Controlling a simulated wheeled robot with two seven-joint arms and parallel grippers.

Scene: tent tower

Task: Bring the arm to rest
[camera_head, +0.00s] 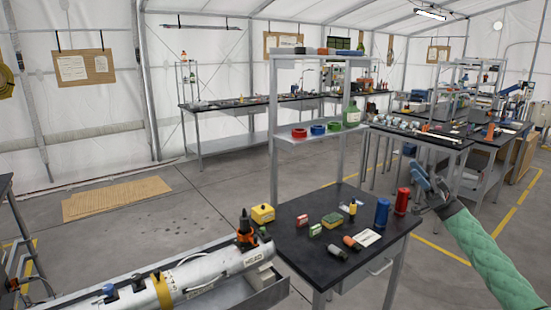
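My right arm comes in from the right edge in a green sleeve. Its gripper (428,178) is raised beside the right end of the near black table (290,228), to the right of a red cylinder (402,201). Its blue-grey fingers look spread, with nothing seen between them. It appears apart from the table and the objects on it. My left gripper is not in view.
A white tube (205,275) lies in a tray at front left. Open floor (190,220) lies left.

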